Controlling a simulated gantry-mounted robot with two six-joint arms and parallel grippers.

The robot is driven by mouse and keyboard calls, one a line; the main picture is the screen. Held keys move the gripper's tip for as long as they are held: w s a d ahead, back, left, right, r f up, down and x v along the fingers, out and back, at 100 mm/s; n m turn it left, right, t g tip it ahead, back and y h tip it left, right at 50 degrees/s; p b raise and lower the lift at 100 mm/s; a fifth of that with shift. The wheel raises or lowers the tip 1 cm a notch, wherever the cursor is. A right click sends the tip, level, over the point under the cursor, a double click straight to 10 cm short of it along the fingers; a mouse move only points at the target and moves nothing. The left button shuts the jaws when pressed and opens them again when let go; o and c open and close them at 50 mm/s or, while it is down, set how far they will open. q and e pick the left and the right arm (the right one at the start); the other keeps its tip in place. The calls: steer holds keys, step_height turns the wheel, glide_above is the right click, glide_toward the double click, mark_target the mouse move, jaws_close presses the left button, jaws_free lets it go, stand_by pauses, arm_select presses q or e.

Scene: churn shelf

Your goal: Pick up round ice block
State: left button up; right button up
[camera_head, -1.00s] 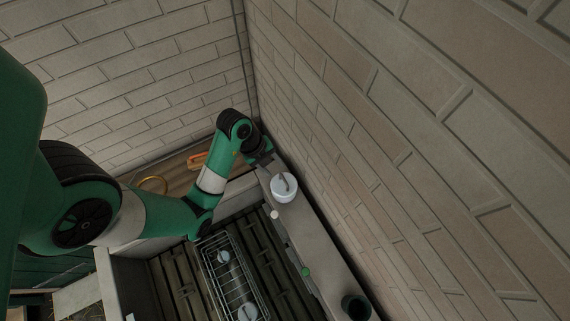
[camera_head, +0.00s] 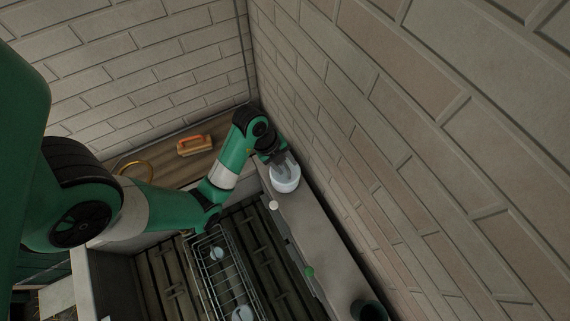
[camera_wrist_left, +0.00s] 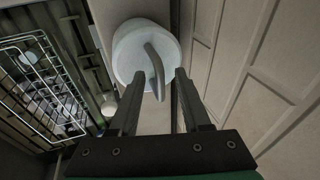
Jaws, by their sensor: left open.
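A white round block-like object (camera_head: 287,184) with a curved grey handle-like piece across its top sits on the narrow ledge along the right wall. It also shows in the left wrist view (camera_wrist_left: 130,50). I cannot tell for sure that it is the round ice block. My left gripper (camera_head: 281,163) is just over its far side in the head view. In the left wrist view my left gripper (camera_wrist_left: 160,75) has its fingers apart, with the curved piece between and ahead of their tips. It holds nothing. My right gripper is not in view.
A small white round thing (camera_head: 273,205) is on the ledge's left side. A wire rack (camera_head: 222,272) with pale round items stands lower left. An orange-handled tool (camera_head: 195,145) and a brass ring (camera_head: 136,168) lie on the wooden shelf. A dark cup (camera_head: 369,311) stands at the ledge's near end.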

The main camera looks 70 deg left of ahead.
arm_select(q)
jaws_close()
steer(key=shift+r, duration=0.1)
stand_by(1.3)
